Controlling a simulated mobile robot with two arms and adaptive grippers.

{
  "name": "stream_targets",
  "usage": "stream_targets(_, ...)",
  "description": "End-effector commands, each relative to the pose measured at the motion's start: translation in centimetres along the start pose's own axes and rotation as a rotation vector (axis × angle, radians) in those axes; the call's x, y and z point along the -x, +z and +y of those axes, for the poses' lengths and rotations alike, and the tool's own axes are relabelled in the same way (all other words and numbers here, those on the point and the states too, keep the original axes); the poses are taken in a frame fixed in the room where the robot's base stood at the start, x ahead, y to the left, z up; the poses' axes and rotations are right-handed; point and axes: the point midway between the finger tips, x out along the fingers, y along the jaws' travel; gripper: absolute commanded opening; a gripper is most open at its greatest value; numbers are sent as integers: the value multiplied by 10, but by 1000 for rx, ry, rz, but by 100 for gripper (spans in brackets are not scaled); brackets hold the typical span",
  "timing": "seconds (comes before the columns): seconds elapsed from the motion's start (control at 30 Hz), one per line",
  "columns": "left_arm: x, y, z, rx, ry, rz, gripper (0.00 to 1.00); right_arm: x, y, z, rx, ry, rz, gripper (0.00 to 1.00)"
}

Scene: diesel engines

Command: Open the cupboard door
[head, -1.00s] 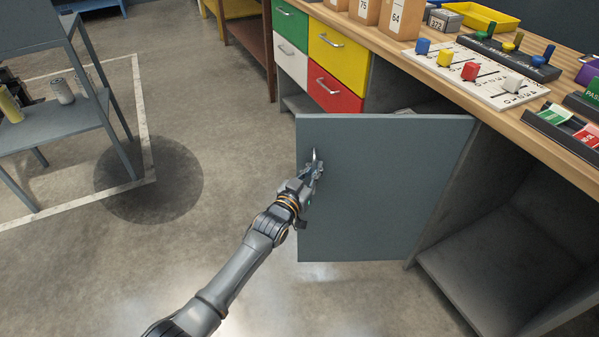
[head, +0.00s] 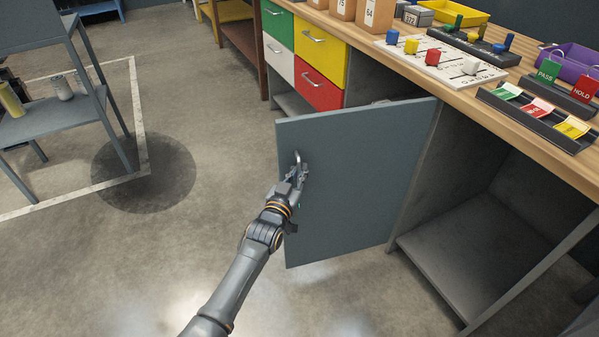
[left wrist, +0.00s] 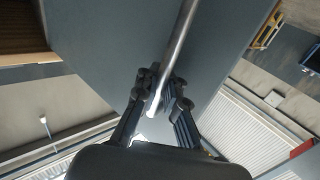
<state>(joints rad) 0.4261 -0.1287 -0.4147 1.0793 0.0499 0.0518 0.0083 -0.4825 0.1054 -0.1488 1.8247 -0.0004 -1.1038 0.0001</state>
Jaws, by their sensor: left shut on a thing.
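The grey cupboard door (head: 355,185) stands swung out from the workbench, with its hinge side at the right. The cupboard's inside (head: 470,245) shows to the right of the door. My left gripper (head: 297,174) is shut on the door handle (head: 297,160), a metal bar near the door's left edge. In the left wrist view the handle (left wrist: 178,45) runs as a slanted bar between the fingers of the left gripper (left wrist: 162,95), with the door (left wrist: 110,50) behind it. The fingers partly hide the handle. My right gripper is not in view.
Green, white, yellow and red drawers (head: 320,88) stand behind the door. The wooden bench top (head: 450,85) holds a white board with coloured knobs (head: 440,58) and a card rack (head: 535,115). A grey shelf unit (head: 60,115) stands at the left. The floor between is clear.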

Motion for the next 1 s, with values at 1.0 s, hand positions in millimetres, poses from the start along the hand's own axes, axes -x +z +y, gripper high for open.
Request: stream_targets(1.0, 44, 3, -2, -1, -4, -3, 20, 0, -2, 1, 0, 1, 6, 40)
